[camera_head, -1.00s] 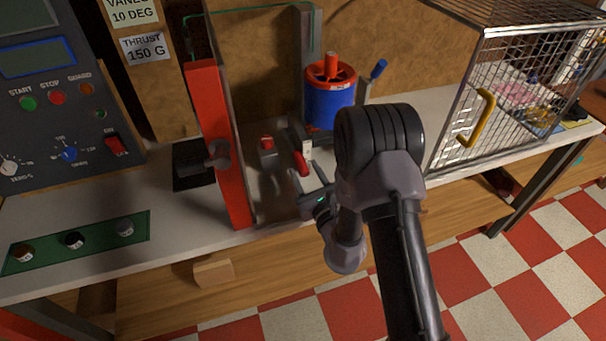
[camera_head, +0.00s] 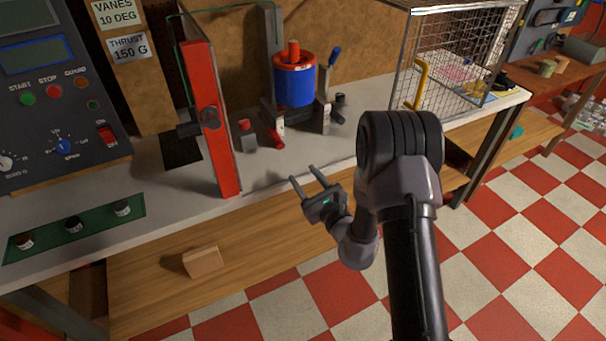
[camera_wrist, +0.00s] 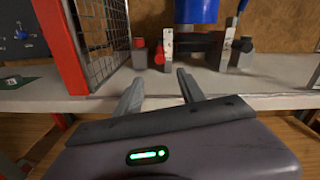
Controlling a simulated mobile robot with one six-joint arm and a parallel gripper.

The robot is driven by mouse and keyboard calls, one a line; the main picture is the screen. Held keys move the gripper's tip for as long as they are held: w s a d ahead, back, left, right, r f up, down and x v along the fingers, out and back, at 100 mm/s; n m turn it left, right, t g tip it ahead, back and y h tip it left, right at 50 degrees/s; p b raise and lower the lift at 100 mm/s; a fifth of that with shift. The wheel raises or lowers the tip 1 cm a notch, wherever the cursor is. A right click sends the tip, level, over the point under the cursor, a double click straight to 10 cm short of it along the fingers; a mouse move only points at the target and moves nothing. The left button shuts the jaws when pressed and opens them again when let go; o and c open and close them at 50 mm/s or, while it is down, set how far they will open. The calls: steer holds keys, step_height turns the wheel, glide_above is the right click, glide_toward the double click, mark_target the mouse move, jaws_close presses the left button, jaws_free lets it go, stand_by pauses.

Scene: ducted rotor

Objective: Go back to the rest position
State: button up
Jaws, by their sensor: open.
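My gripper (camera_head: 303,182) is open and empty, just off the front edge of the bench in the head view. In the wrist view its two fingers (camera_wrist: 160,82) point at the bench, apart, with nothing between them. The ducted rotor (camera_head: 294,78), a blue cylinder with a red rim, stands upright on its stand behind the gripper. Its lower part also shows at the top of the wrist view (camera_wrist: 196,10). A red-handled clamp (camera_head: 275,135) sits at the foot of the stand. My arm stands at the right of the gripper and hides part of the bench.
A red-framed mesh guard (camera_head: 212,120) stands open left of the rotor. A control panel (camera_head: 50,90) is at far left, with a green strip of jars (camera_head: 75,224) before it. A wire cage (camera_head: 460,55) with a yellow handle stands right. The checkered floor (camera_head: 500,240) in front is clear.

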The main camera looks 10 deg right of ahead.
steer(key=s+a+r+n+g+y, duration=0.9)
steer(key=s+a+r+n+g, duration=0.2)
steer(key=s+a+r+n, duration=0.45)
steer(key=s+d+r+n+g+h, duration=0.2)
steer(key=s+n+g+h, duration=0.3)
steer(key=s, duration=0.9)
steer(key=s+d+n+t+h, duration=0.2)
steer(key=d+h, duration=0.2)
steer(key=d, duration=0.3)
steer(key=s+d+n+t+h, duration=0.2)
steer(key=d+n+h, duration=0.1)
steer(key=d, duration=0.4)
steer(key=shift+s+r+t+h, duration=0.35)
steer(key=shift+t+h, duration=0.05)
steer(key=shift+h, duration=0.2)
